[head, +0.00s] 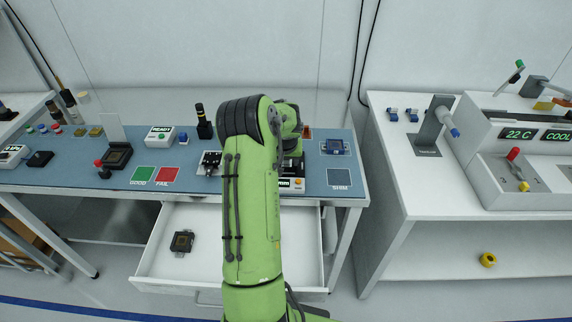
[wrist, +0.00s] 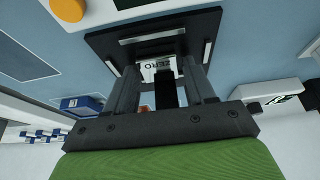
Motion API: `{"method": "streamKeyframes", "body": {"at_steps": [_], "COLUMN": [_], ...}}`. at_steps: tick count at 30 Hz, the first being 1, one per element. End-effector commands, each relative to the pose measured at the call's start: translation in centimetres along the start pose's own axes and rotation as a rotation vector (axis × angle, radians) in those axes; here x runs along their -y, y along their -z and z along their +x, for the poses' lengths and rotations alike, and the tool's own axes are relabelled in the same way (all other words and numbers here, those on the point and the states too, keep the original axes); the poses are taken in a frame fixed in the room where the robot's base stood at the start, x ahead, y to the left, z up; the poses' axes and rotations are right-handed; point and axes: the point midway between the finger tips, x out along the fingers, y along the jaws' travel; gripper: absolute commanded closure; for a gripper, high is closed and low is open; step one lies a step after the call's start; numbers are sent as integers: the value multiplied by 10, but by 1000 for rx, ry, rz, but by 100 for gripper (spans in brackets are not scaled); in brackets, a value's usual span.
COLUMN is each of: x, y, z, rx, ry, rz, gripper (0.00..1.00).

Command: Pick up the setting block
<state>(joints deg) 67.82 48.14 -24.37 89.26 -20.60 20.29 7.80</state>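A pale block marked ZERO (wrist: 160,69), which I take to be the setting block, shows between my gripper's fingers in the wrist view. It sits at a black square plate or stand (wrist: 110,42). My gripper (wrist: 162,75) points at it with its two dark fingers apart, one on each side of the block. The fingers look open; contact with the block cannot be made out. A dark bar stands in front of the block and hides part of it. In the head view my green arm hides the gripper and the block.
A blue part (head: 334,147) lies on the bench at the right, behind the SHIM square (head: 339,178). A READY box (head: 160,135) and a black socket (head: 117,156) stand at the left. The open drawer (head: 160,262) holds a dark part (head: 182,242) below the bench.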

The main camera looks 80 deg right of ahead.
Motion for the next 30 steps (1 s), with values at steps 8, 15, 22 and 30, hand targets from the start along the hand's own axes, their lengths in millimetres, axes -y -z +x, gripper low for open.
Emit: {"method": "streamKeyframes", "body": {"at_steps": [8,15,22,30], "x": [0,0,0,0], "y": [0,1,10,37], "z": [0,-1,-20,-88], "rx": [0,-2,-5,-7], "ry": [0,0,0,1], "rz": [0,0,0,-1], "gripper": [89,95,95,95]}}
